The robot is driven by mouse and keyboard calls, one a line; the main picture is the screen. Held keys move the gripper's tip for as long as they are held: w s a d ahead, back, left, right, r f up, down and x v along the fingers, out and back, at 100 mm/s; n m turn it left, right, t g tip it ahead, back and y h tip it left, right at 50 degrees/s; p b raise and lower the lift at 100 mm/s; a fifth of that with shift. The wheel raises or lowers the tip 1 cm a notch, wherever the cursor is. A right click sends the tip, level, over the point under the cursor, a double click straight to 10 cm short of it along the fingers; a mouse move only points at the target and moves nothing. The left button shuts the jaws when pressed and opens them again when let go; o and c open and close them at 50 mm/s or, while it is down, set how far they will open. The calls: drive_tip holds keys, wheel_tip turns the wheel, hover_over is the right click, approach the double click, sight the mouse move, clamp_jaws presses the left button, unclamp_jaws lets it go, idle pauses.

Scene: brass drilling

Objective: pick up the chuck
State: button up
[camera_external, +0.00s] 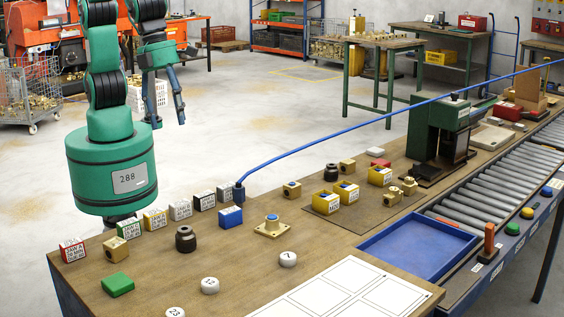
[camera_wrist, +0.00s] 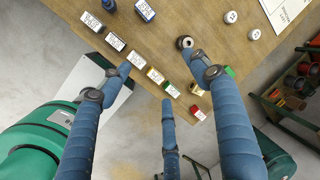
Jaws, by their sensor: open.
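A dark, stepped round part (camera_external: 186,239), which looks like the chuck, stands upright near the bench's left end in the external view. In the wrist view it shows from above (camera_wrist: 184,42) with a hole in its top, close to the tip of the right finger. A similar dark part (camera_external: 331,172) stands farther back on the bench. My gripper (camera_external: 167,122) hangs fingers down beyond the bench's far left edge, apart from the chuck. In the wrist view its blue fingers (camera_wrist: 160,66) are spread, with nothing held between them.
A row of small labelled boxes (camera_external: 180,209) lines the bench edge. Around the chuck are a blue block (camera_external: 230,217), a brass block (camera_external: 115,248), a green block (camera_external: 117,284) and white round pieces (camera_external: 210,285). A blue hose (camera_external: 330,135) arches over the bench.

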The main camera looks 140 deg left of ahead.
sight(184, 229)
drive_tip(key=w+d+f+m+p, duration=0.2)
drive_tip(key=w+d+f+m, duration=0.1)
drive_tip(key=w+f+m, duration=0.2)
drive_tip(key=w+d+f+m+g+p, duration=0.1)
drive_tip(key=w+d+f+m+p, duration=0.1)
drive_tip(key=w+d+f+m, duration=0.2)
wheel_tip(184, 229, down, 4)
drive_tip(key=shift+w+d+r+m+y, duration=0.3)
drive_tip(key=shift+w+m, duration=0.2)
drive_tip(key=shift+w, duration=0.25)
drive_tip(key=shift+a+f, duration=0.1)
drive_tip(key=shift+f, duration=0.05)
drive_tip(key=f, duration=0.5)
drive_tip(key=w+f+b, duration=0.1)
drive_tip(key=f, duration=0.2)
drive_tip(key=shift+a+f, duration=0.15)
drive_tip(key=shift+a, duration=0.2)
drive_tip(key=shift+w+a+f+b, duration=0.15)
drive_tip(key=shift+f+b, duration=0.1)
drive_tip(key=shift+f, duration=1.05)
drive_tip(key=shift+s+a+f+b, duration=0.15)
drive_tip(key=shift+f+b, duration=0.1)
drive_tip(key=shift+f, duration=1.05)
drive_tip(key=shift+w, duration=0.1)
